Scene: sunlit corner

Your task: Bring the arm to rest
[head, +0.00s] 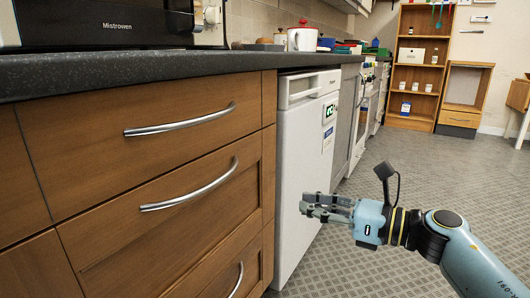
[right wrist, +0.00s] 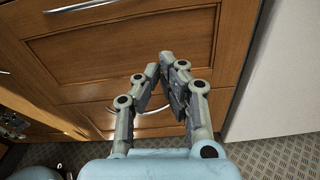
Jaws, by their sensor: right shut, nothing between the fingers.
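My right arm comes in from the lower right of the head view. Its gripper (head: 306,206) is in front of the white dishwasher-like appliance (head: 306,150), with its fingers pointing left toward the wooden drawers (head: 170,160). In the right wrist view the fingertips (right wrist: 164,62) come together with nothing between them, in front of a wooden drawer front (right wrist: 135,45). The gripper is shut and empty. I cannot tell how far the fingers are from the fronts. My left gripper is not in view.
Metal handles (head: 190,190) stick out from the drawers. The tiled floor (head: 400,180) is open toward a wooden shelf (head: 416,70).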

